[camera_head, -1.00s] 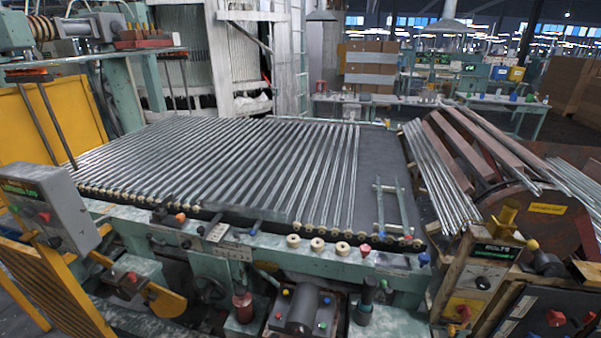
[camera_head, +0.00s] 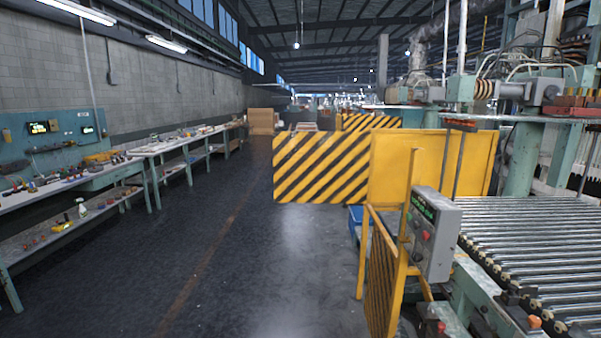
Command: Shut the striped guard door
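A yellow-and-black striped panel (camera_head: 320,167), which looks like the guard door, stands upright in the middle of the head view. It juts out left over the aisle from the edge of a plain yellow panel (camera_head: 425,168), so it appears swung open. No handle or latch can be made out on it. A second striped guard panel (camera_head: 381,275) stands lower and nearer, below the grey control box (camera_head: 432,233). Neither of my grippers shows in the view.
The dark floor aisle (camera_head: 215,250) is clear in front of the striped panel. Benches (camera_head: 170,148) with small items line the left wall. The roller table (camera_head: 540,240) is at right. Another striped panel (camera_head: 368,122) stands farther back.

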